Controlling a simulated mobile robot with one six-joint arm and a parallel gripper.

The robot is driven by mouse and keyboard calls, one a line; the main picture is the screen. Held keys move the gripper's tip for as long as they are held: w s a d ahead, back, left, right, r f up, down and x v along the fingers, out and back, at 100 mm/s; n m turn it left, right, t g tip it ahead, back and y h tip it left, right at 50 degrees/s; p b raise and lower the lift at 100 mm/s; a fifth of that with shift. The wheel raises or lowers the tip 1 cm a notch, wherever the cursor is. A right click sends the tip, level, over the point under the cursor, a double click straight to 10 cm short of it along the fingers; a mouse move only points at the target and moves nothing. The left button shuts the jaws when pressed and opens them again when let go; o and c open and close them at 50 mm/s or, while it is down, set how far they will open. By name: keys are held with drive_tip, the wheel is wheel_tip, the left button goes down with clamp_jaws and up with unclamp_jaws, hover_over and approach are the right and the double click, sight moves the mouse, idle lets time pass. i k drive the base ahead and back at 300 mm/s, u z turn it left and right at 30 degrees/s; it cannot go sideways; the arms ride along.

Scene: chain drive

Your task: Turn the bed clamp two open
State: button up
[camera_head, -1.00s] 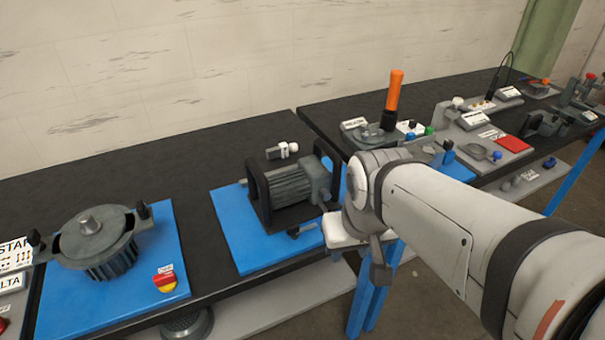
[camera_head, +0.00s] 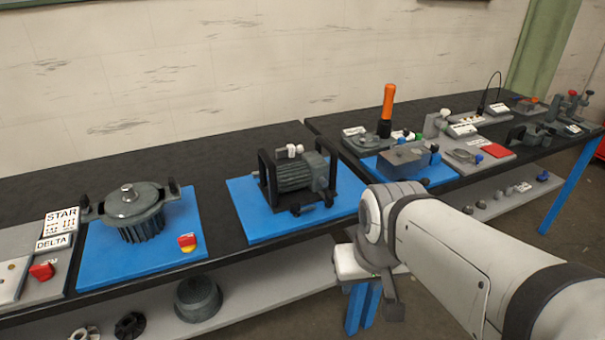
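A ribbed grey motor (camera_head: 302,174) sits between black upright frames on a blue plate (camera_head: 250,222) at the middle of the bench. A small dark lever-like part (camera_head: 302,209) is at its front foot, and a small white part (camera_head: 289,150) shows at its top. I cannot tell which part, if any, is bed clamp two. My gripper (camera_head: 370,275) is at the end of my arm, in front of the bench edge and right of the motor, apart from it. Its fingers are not clear, so its opening cannot be read.
Another blue plate (camera_head: 440,172) with a grey block (camera_head: 403,160) is right, near an orange-handled tool (camera_head: 388,105). A lower shelf (camera_head: 265,287) holds round parts.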

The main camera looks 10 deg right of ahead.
sight(329, 200)
drive_tip(key=z, duration=0.15)
drive_tip(key=i, duration=0.9)
drive_tip(key=u, duration=0.05)
